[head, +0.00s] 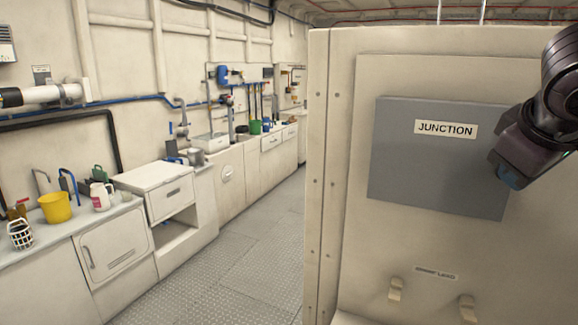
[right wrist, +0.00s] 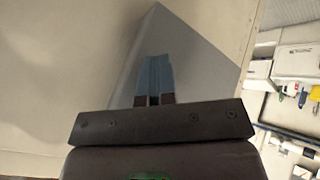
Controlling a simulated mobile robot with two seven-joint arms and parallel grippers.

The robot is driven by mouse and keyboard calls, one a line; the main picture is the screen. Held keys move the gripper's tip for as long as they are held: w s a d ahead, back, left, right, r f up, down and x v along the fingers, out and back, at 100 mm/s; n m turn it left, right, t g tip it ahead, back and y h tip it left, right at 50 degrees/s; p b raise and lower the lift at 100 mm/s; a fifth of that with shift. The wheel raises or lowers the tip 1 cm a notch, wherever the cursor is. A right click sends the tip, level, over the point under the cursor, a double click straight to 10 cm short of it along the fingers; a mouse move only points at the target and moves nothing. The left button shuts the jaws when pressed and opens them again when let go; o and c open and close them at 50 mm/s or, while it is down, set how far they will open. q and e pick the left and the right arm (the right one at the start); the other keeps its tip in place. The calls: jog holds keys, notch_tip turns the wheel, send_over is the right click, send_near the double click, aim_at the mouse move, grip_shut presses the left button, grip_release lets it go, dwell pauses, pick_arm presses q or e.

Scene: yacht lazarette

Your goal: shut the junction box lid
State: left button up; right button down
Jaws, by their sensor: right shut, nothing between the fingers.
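The junction box lid (head: 430,175) is a flat grey panel with a white JUNCTION label (head: 445,129). It is on the cream bulkhead panel at right in the head view and looks flush or nearly flush; I cannot tell whether a small gap remains. My right gripper (head: 508,179) is at the lid's right side and covers part of its right edge. In the right wrist view its bluish fingers (right wrist: 154,78) are together and empty, in front of the grey lid (right wrist: 200,75). I cannot tell whether they touch it. My left gripper is not in view.
Two cream hooks (head: 395,289) stick out below the lid, under a small label (head: 435,272). At left, a counter holds a yellow bucket (head: 55,207) and other items, with cabinets beyond. The metal floor (head: 235,265) between the counter and bulkhead is clear.

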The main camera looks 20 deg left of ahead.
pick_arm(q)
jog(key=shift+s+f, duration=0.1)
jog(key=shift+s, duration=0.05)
pick_arm(e)
jog(key=shift+w+d+r, duration=0.15)
jog(key=shift+w+d, duration=0.05)
jog(key=shift+w, duration=0.1)
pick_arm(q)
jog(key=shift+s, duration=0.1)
pick_arm(e)
jog(key=shift+r, duration=0.1)
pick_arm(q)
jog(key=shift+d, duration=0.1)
